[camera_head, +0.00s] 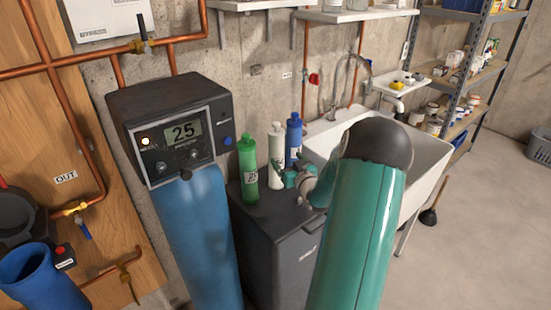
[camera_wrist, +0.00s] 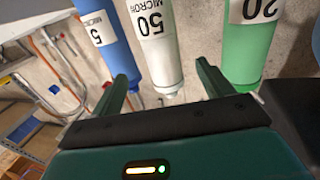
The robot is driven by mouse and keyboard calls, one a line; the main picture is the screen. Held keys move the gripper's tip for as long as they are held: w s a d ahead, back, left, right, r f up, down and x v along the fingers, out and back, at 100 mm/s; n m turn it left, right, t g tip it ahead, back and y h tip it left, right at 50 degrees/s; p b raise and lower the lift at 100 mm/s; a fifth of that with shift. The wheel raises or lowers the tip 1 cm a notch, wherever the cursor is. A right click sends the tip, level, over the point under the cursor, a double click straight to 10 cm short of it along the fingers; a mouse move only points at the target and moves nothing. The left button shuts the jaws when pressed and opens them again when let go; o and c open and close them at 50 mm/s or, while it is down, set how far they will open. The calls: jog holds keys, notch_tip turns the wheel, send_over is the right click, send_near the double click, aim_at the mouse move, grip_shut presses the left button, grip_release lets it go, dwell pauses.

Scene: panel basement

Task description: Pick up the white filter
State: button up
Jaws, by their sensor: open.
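The white filter (camera_head: 276,157) stands upright on the dark cabinet top, between the green filter (camera_head: 248,168) and the blue filter (camera_head: 294,138). In the upside-down wrist view the white filter (camera_wrist: 153,40) carries a "50 MICRON" label. It lies in line with the gap between my fingers. My gripper (camera_head: 290,172) is open, with one finger each side of the filter's narrow end in the wrist view (camera_wrist: 165,78). I cannot tell whether the fingers reach around it or stop short. My arm hides part of the cabinet and sink.
The blue filter (camera_wrist: 104,38), labelled "5", and the green filter (camera_wrist: 250,45), labelled "20", stand close on either side. A blue tank with a dark control head (camera_head: 170,125) is left of the cabinet (camera_head: 285,250). A white sink (camera_head: 425,150) is to the right.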

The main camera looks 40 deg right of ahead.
aim_at(274, 145)
jog(key=x, duration=1.1)
jog(key=shift+w+a+f, duration=0.1)
jog(key=shift+w+f, duration=0.1)
jog(key=shift+f, duration=0.05)
jog(key=c, duration=1.2)
jog(key=shift+c, duration=0.3)
jog(key=shift+r, duration=0.15)
